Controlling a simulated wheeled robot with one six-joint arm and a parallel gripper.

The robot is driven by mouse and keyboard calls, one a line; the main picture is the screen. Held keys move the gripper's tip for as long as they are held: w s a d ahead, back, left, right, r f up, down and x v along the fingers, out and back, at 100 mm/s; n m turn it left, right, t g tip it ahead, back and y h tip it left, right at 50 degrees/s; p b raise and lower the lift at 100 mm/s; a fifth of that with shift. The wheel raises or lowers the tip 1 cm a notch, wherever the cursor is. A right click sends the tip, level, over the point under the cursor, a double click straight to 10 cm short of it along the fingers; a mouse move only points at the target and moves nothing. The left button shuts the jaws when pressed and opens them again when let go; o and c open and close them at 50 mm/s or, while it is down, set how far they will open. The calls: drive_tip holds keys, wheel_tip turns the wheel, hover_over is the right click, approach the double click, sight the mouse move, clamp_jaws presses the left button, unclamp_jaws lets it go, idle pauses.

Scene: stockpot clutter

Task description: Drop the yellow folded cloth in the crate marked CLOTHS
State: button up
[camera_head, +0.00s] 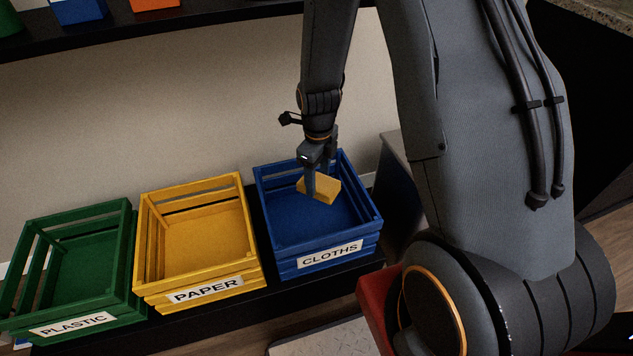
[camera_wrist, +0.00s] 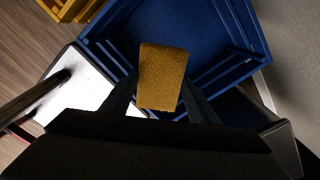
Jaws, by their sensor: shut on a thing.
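The yellow folded cloth (camera_head: 322,190) is held between the fingers of my gripper (camera_head: 320,178). My gripper points down over the blue crate marked CLOTHS (camera_head: 333,254), and the cloth shows against the crate's inside. In the wrist view the cloth (camera_wrist: 162,75) sits between the two fingertips (camera_wrist: 160,90), with the blue crate (camera_wrist: 225,70) below and beyond it. The crate looks empty apart from the held cloth. I cannot tell exactly how high the cloth is above the crate floor.
A yellow crate marked PAPER (camera_head: 203,290) stands left of the blue one, and a green crate marked PLASTIC (camera_head: 73,326) stands farther left. Both look empty. A dark shelf (camera_head: 180,33) with coloured containers runs above, near the wall.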

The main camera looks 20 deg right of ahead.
drive_tip(key=shift+f+b, duration=2.8)
drive_tip(key=shift+f, duration=0.2)
drive_tip(key=o, duration=1.7)
drive_tip(key=shift+r, duration=0.1)
wheel_tip(320, 180, up, 6)
drive_tip(key=p, duration=0.5)
drive_tip(key=shift+p, duration=0.4)
